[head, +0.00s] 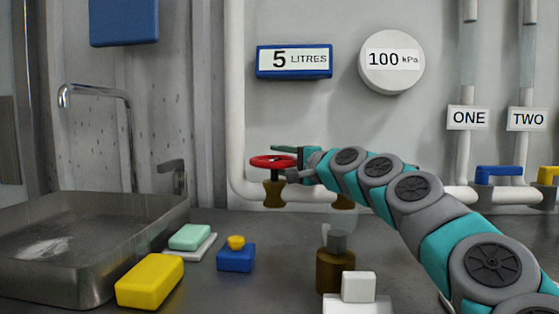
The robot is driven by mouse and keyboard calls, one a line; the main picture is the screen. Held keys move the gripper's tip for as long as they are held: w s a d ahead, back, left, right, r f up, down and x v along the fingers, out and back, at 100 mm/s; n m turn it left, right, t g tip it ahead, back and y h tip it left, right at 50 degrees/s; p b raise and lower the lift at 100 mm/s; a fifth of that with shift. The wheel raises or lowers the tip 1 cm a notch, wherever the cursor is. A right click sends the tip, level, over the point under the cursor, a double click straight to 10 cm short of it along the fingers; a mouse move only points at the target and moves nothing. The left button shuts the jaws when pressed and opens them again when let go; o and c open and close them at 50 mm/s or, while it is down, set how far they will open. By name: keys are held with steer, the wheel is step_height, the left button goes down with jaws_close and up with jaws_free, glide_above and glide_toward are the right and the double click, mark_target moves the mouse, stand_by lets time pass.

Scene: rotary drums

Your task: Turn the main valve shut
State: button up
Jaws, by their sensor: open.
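A red handwheel (268,162) sits on a brass valve body (274,193) on the white pipe at the back, left of centre. It looks like the main valve, though no label names it. My gripper (286,161) comes in from the right and is open at the wheel's right side. One dark finger shows just above the wheel's level. The wheel's right edge is partly hidden by my gripper, and I cannot tell whether the fingers touch it.
Blue (499,171) and yellow (548,174) handles sit at right under signs ONE and TWO. A metal sink (70,250) is at left. A yellow sponge (150,281), green soap (190,237), blue box (236,258) and brown bottle (335,270) stand on the counter.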

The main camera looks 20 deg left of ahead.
steer(key=shift+c, duration=0.3)
jaws_close()
